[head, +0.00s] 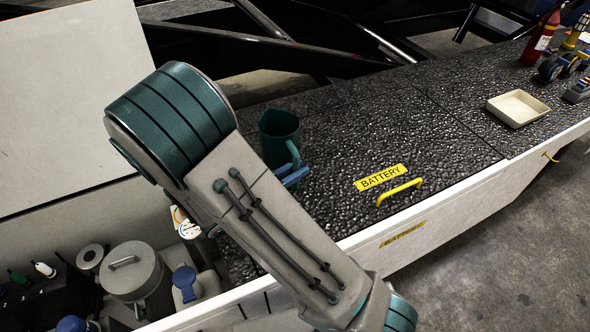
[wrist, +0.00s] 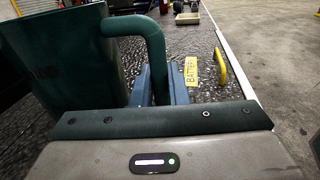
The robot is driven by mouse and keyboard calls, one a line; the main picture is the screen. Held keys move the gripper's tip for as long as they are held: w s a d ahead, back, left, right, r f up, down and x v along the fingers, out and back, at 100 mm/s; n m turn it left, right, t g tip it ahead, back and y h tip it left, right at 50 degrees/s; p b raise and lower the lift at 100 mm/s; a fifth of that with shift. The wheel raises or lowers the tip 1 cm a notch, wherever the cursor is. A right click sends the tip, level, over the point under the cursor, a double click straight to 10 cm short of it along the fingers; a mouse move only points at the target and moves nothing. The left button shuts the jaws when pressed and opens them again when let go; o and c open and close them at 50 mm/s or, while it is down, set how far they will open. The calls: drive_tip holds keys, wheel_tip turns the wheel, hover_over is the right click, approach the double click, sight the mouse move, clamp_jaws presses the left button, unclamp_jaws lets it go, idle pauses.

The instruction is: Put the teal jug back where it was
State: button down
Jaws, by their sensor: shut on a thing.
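The teal jug (head: 279,137) is upright at the black textured deck, just beyond my arm in the head view. Its handle faces right, towards the yellow BATTERY label. The jug also shows large at the left of the wrist view (wrist: 60,62). My gripper (wrist: 152,85) has blue fingers shut on the jug's handle, low on its vertical part. In the head view the blue fingers (head: 293,176) show at the handle, with most of the gripper hidden behind my arm. The jug's base is hidden, so I cannot tell whether it touches the deck.
A yellow grab handle (head: 400,192) and BATTERY label (head: 381,178) lie right of the jug. A cream tray (head: 517,108) and a red bottle (head: 542,35) stand farther right. A lidded grey pot (head: 132,271) sits in the lower left bay. The deck between jug and tray is clear.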

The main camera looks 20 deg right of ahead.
drive_tip(key=c, duration=1.4)
unclamp_jaws()
drive_tip(key=shift+f, duration=0.15)
drive_tip(key=shift+c, duration=0.2)
drive_tip(key=shift+r, duration=0.25)
drive_tip(key=v, duration=1.2)
drive_tip(key=s+d+r+m+g+y, duration=0.2)
drive_tip(key=d+m+y, duration=0.4)
drive_tip(key=m, duration=0.5)
drive_tip(key=s+d+r+m+g+y, duration=0.2)
drive_tip(key=s+d+r+m+y, duration=0.2)
drive_tip(key=m+y, duration=0.6)
drive_tip(key=shift+s+d+r+m+y+b, duration=0.4)
drive_tip(key=shift+s+d+m, duration=0.3)
drive_tip(key=shift+s+d, duration=0.7)
